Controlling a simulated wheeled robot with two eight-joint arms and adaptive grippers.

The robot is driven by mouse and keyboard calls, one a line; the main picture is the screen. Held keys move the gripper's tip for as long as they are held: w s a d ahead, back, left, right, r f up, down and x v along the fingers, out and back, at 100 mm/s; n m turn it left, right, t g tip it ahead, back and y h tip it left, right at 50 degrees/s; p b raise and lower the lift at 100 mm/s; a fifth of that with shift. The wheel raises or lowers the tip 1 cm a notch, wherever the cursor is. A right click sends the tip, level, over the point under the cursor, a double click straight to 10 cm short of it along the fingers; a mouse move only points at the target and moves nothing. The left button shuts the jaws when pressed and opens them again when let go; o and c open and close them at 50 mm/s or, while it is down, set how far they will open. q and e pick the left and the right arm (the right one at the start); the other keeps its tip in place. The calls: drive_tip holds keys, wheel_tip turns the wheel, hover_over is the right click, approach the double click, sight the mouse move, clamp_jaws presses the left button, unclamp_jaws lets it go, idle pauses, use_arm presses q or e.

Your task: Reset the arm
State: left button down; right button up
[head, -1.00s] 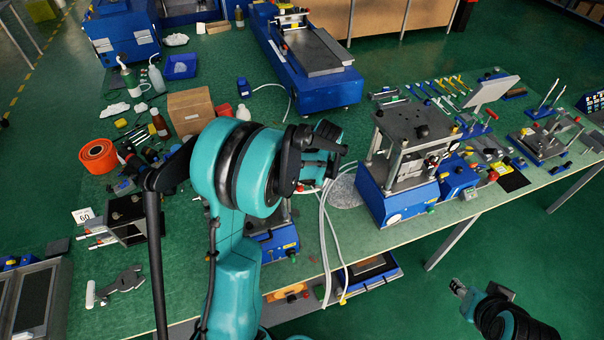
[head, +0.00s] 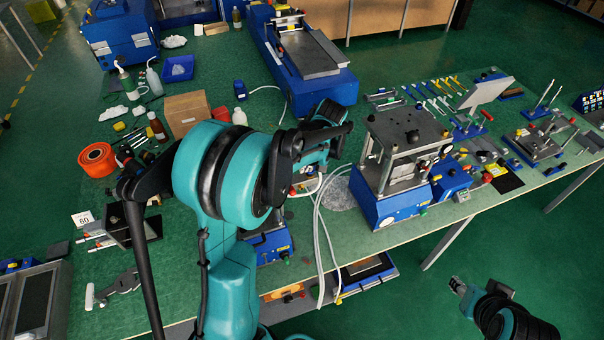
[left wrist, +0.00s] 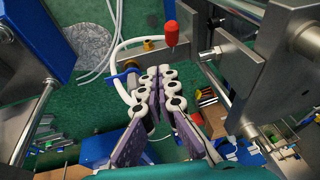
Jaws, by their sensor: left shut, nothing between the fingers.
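My left gripper shows in the left wrist view (left wrist: 161,75) with its two pale, round-jointed fingers together and nothing between them. It is close to a press frame with metal posts, above the bench. In the head view my teal left arm fills the middle, and its black wrist end points right, left of the crimping press (head: 395,165); its fingertips are hard to make out there. My right gripper (head: 458,286) is small at the lower right, off the front edge of the bench over the floor; its finger gap is too small to judge.
A red knob (left wrist: 171,34) stands just beyond the left fingers. White hoses (head: 322,240) hang over the bench's front edge. Small tools and fixtures crowd the right side.

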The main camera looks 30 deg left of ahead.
use_arm(q)
drive_tip(key=v, duration=0.6)
drive_tip(key=shift+s+a+r, duration=0.25)
drive_tip(key=shift+s+a, duration=0.05)
use_arm(e)
drive_tip(key=shift+s+a+r, duration=0.25)
drive_tip(key=shift+s+r, duration=0.1)
use_arm(q)
drive_tip(key=s+d+f+m+t+h+b, duration=0.1)
drive_tip(key=s+d+f+m+t+b, duration=0.2)
drive_tip(key=s+d+f+m+b, duration=0.2)
drive_tip(key=s+d+f+m+t+h+b, duration=0.2)
drive_tip(key=s+d+f+m+b, duration=0.3)
drive_tip(key=s+f+b, duration=0.6)
drive_tip(key=shift+s+d+t+h+b, duration=0.3)
drive_tip(key=shift+s+d+t+b, duration=0.6)
drive_tip(key=shift+s+b, duration=0.3)
use_arm(e)
wheel_tip(320, 180, down, 19)
drive_tip(key=shift+r, duration=0.2)
